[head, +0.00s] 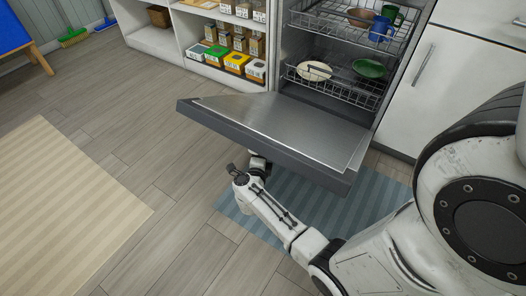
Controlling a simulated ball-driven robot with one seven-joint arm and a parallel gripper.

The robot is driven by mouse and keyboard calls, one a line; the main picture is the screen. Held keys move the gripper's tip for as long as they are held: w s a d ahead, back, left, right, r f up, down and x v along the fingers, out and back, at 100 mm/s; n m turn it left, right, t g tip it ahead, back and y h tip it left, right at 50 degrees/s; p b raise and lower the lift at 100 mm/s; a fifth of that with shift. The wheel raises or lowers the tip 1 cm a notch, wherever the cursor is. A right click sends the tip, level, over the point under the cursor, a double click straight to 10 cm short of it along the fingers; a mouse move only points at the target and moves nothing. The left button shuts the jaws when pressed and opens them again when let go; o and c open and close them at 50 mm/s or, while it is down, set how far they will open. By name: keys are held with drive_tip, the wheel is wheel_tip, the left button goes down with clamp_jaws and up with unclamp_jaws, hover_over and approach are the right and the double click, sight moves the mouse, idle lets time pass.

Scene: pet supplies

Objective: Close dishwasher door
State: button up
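The dishwasher door (285,140) is folded down and open, with its steel inner face up and a dark edge toward me. Behind it stands the open dishwasher with an upper rack (335,28) and a lower rack (345,88). The upper rack holds a brown bowl, a blue mug and a green mug; the lower rack holds a white plate and a green plate. My gripper (258,164) is low, at the near edge of the door and mostly hidden under it. I cannot see its fingers clearly or tell whether it touches the door.
A shelf unit (196,66) with boxes and jars stands left of the dishwasher. White cabinets (440,80) stand to the right. A blue striped mat (235,205) lies under the door and my arm. A beige rug (70,205) lies at left, with clear wooden floor between.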

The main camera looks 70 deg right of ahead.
drive_tip(key=shift+w+d, duration=0.1)
drive_tip(key=shift+d, duration=0.25)
drive_tip(key=shift+c, duration=0.2)
clamp_jaws()
